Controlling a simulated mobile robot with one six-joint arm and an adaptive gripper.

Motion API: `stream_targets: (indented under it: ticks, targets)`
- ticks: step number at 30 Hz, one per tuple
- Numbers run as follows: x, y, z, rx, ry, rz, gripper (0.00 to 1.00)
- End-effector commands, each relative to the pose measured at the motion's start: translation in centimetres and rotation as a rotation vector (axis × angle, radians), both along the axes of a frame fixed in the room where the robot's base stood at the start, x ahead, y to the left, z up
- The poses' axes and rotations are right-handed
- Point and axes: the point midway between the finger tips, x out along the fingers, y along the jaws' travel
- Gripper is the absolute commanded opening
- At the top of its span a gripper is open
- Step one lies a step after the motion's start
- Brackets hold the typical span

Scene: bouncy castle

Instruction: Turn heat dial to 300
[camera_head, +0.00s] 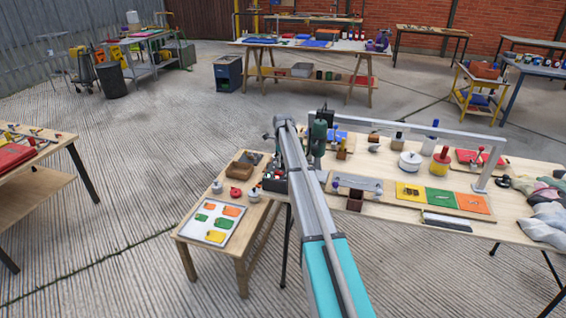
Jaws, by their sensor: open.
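No heat dial or number scale can be made out at this size. A dark green upright device (318,138) stands at the left end of the workbench (400,222), just right of my arm. I cannot tell whether it carries a dial. My arm reaches from the bottom middle up to the bench's left end. My gripper cannot be made out at the arm's far end, and the arm hides part of the bench there.
A grey bar frame (420,129) spans the bench. A white pot (410,161), a yellow pot (440,165) and coloured sheets (440,197) lie there. A low side table (190,229) holds a colour-patch board (213,222).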

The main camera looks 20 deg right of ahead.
Motion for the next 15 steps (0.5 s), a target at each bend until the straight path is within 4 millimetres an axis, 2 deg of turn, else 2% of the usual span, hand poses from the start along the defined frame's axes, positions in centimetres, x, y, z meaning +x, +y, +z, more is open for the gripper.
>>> stream_targets:
  ticks: [2,12,15]
  targets:
    - [0.00,0.00,0.01,0.000,0.000,0.000,0.79]
    - [0.00,0.00,0.00,0.000,0.000,0.000,0.16]
    - [0.00,0.00,0.00,0.000,0.000,0.000,0.00]
